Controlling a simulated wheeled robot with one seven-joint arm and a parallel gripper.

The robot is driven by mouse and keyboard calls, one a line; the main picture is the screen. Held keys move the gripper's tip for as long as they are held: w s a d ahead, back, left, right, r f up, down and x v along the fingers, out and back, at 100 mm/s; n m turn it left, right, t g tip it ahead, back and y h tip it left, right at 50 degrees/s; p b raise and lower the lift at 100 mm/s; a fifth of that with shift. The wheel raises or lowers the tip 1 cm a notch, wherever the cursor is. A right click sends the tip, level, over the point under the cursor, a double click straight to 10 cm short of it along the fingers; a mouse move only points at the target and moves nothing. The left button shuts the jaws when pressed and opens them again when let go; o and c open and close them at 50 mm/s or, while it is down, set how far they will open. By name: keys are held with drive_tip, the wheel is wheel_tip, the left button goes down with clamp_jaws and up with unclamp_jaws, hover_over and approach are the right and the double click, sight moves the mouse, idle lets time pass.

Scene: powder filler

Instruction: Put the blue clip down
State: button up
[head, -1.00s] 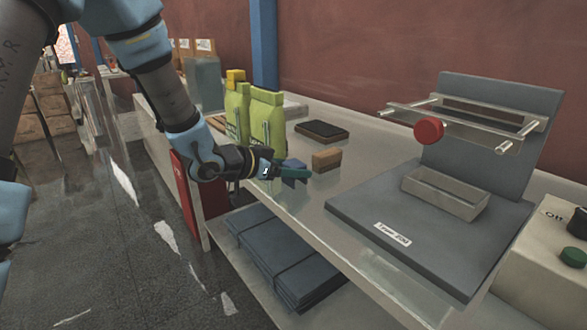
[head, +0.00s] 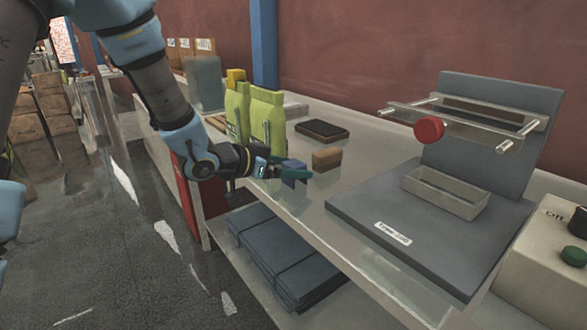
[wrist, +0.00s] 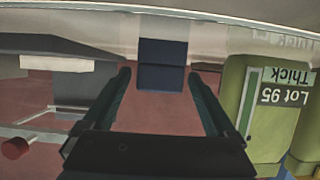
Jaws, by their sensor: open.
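The blue clip (head: 291,168) is at the front edge of the bench in the head view, beside a brown block, and is partly hidden by my gripper. My gripper (head: 300,174) is at the clip, low over the bench edge. In the wrist view the dark blue clip (wrist: 162,66) shows at the upper middle, between the two fingers. My gripper (wrist: 159,74) is open there, with a visible gap on each side of the clip. I cannot tell exactly how the clip touches the bench.
Green bags (head: 265,120) stand close behind my gripper; one labelled bag (wrist: 262,100) is at the right in the wrist view. The brown block (head: 326,159) and a black tray (head: 322,130) lie nearby. A grey sealer (head: 430,230) stands to the right, with bare bench between.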

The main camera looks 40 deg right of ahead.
drive_tip(key=v, duration=1.1)
drive_tip(key=w+a+f+n+t+y, duration=0.25)
drive_tip(key=w+a+n+t, duration=0.3)
drive_tip(key=w+a, duration=0.4)
drive_tip(key=w+a+f+n+t+y, duration=0.1)
drive_tip(key=w+a+n+y, duration=0.1)
drive_tip(key=a+y, duration=0.35)
drive_tip(key=w+a+f+n+t+y, duration=0.1)
drive_tip(key=w+a+n+y, duration=0.15)
drive_tip(key=a, duration=0.65)
drive_tip(key=s+a+f+n+g+y, duration=0.2)
drive_tip(key=s+a+n+g, duration=0.3)
drive_tip(key=s+a, duration=0.5)
drive_tip(key=a+n, duration=0.2)
drive_tip(key=a, duration=0.2)
drive_tip(key=shift+s+f+y, duration=0.25)
drive_tip(key=shift+s+y, duration=0.1)
drive_tip(key=shift+s, duration=0.05)
